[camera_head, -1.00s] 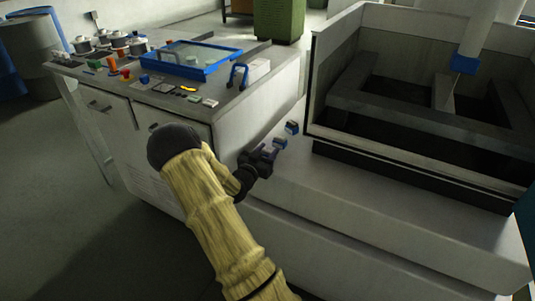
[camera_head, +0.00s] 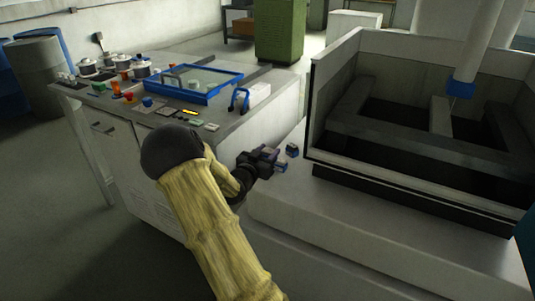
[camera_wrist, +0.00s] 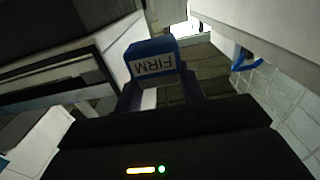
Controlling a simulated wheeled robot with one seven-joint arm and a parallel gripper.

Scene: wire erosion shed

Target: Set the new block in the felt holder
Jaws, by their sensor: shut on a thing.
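My gripper (camera_head: 272,161) is at the left end of the pale machine ledge in the head view. It is shut on a small blue block (camera_head: 281,168). In the wrist view this blue block (camera_wrist: 152,48) sits between the fingers, with a white label reading FIRM upside down. A second small blue-and-dark piece (camera_head: 292,150) stands on the ledge just beyond, apart from the held block. I cannot tell whether it is the felt holder or another block. I cannot tell whether the held block still touches the ledge.
The ledge's front part is clear.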

